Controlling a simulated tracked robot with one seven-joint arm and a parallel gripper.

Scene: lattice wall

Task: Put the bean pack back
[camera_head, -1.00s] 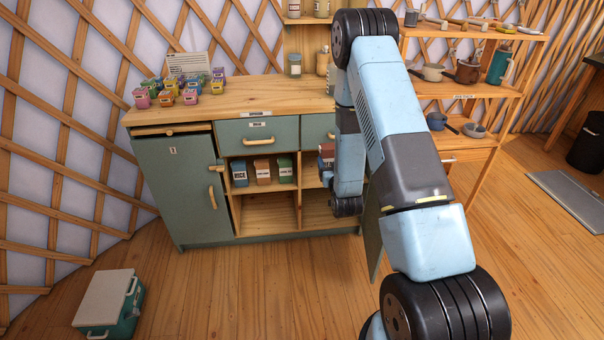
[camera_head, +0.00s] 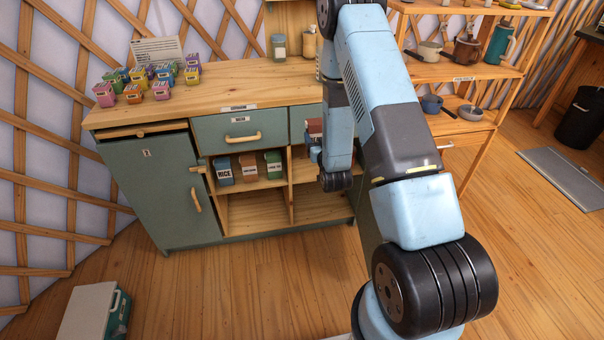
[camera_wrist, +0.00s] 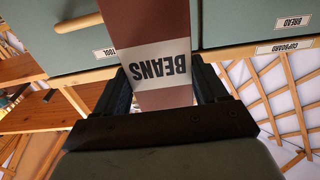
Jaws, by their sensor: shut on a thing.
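The bean pack (camera_wrist: 152,62) is reddish brown with a white band reading BEANS. It shows upside down in the wrist view, between the two fingers of my gripper (camera_wrist: 165,88). My gripper is shut on it. In the head view the pack (camera_head: 315,128) is a small reddish-brown piece at the right part of the cupboard front, mostly hidden by my arm. The cupboard's open shelf (camera_head: 256,184) holds a blue RICE pack (camera_head: 223,170), an orange-brown pack (camera_head: 249,167) and a green pack (camera_head: 273,163) side by side, left of my gripper. The right compartment is partly hidden by my arm.
A closed door (camera_head: 165,190) is left of the shelves, with drawers (camera_head: 240,130) above. Several small coloured boxes (camera_head: 145,80) and a jar (camera_head: 279,47) stand on top. A rack (camera_head: 460,72) with pots stands at right. A green-and-white case (camera_head: 90,312) lies on the floor.

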